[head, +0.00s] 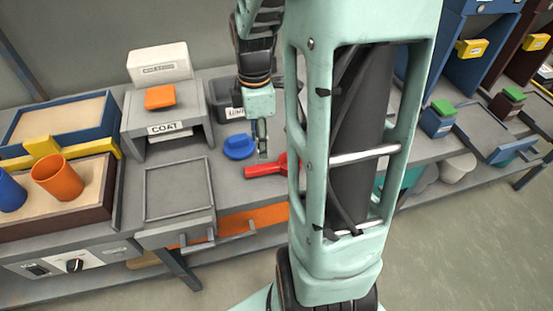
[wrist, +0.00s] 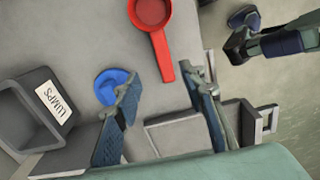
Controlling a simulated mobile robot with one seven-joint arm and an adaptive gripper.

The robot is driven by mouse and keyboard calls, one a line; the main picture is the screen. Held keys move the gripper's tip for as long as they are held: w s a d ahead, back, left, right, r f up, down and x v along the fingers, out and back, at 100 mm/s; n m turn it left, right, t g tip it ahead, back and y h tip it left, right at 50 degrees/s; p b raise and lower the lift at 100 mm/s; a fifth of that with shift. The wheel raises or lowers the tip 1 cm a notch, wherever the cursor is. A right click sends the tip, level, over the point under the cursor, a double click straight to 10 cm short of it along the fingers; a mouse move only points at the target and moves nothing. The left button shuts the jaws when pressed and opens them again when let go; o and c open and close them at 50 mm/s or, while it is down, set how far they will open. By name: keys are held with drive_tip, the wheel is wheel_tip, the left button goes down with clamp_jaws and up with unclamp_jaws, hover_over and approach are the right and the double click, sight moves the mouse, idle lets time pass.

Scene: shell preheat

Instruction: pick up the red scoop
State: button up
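The red scoop (head: 264,169) lies on the grey bench in the head view, its right part hidden behind my arm. The wrist view shows the round bowl of the red scoop (wrist: 153,13) at the top edge, with the handle pointing down the picture. My gripper (head: 262,155) is above the bench, close to the handle in the head view. In the wrist view my gripper (wrist: 164,77) has its two fingers well apart, with the handle end showing between the fingertips. Nothing is held, and I cannot tell the height left between fingers and handle.
A blue round object (head: 238,147) lies left of the scoop; it also shows in the wrist view (wrist: 108,92), partly behind a finger. The grey LUMPS bin (wrist: 28,112) stands beyond it. A COAT stand (head: 190,100), grey tray (head: 179,162) and orange cup (head: 58,178) are further left.

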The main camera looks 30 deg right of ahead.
sight(261, 167)
drive_tip(key=f, duration=0.3)
drive_tip(key=f+b, duration=0.1)
drive_tip(key=f, duration=0.2)
drive_tip(key=f+b, duration=0.1)
drive_tip(key=f, duration=0.3)
drive_tip(key=shift+s+a, duration=0.2)
drive_tip(key=shift+s, duration=0.1)
drive_tip(key=shift+c, duration=0.5)
clamp_jaws()
